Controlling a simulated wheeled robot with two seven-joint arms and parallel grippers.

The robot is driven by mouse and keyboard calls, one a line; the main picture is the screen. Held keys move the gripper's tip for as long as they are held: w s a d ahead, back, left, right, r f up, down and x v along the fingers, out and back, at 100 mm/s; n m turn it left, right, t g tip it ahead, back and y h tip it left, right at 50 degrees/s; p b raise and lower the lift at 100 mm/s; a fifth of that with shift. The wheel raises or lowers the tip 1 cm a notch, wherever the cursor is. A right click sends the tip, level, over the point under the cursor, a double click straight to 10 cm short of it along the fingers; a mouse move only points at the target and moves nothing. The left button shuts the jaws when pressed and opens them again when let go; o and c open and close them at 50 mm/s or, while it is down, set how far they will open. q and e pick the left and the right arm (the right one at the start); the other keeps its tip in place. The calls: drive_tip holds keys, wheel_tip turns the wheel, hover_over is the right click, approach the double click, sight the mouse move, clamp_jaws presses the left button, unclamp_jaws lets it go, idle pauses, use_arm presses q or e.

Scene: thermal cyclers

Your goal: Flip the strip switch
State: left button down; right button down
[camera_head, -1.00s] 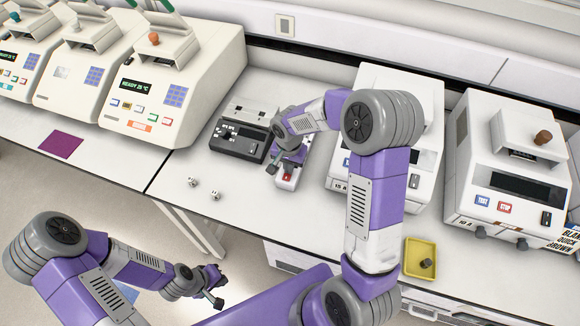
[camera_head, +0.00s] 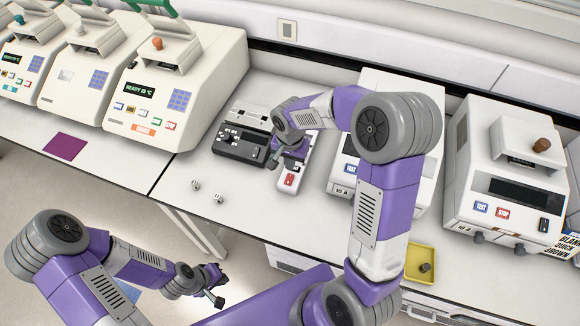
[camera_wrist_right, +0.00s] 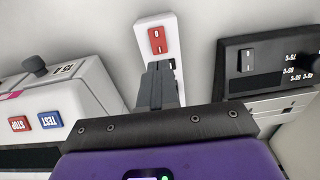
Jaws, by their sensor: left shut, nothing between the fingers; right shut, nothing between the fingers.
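A white power strip (camera_head: 298,171) lies on the bench between a dark block heater and a thermal cycler. Its red rocker switch (camera_head: 290,180) is at the near end. My right gripper (camera_head: 273,161) is shut and empty, just above the strip and a little behind the switch. In the right wrist view the red switch (camera_wrist_right: 157,41) shows its markings, and the shut fingertips (camera_wrist_right: 160,72) point at the strip just short of it. A gap or contact there cannot be told. My left gripper (camera_head: 216,291) is shut and empty in front of the bench, away from the strip.
The black-fronted block heater (camera_head: 241,143) stands close left of the strip. A thermal cycler (camera_head: 343,175) stands close right, another (camera_head: 500,190) farther right.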

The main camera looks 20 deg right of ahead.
sight(291, 175)
wheel_tip(291, 175, up, 8)
idle(0.5)
drive_tip(key=shift+s+a+r+h+b, duration=0.1)
drive_tip(key=shift+s+a+h+b, duration=0.35)
drive_tip(key=shift+b, duration=0.5)
drive_tip(key=f, duration=0.4)
drive_tip(key=f+b, duration=0.1)
drive_tip(key=f, duration=0.4)
drive_tip(key=w+d+f, duration=0.1)
drive_tip(key=f, duration=0.4)
drive_tip(key=shift+w, duration=0.1)
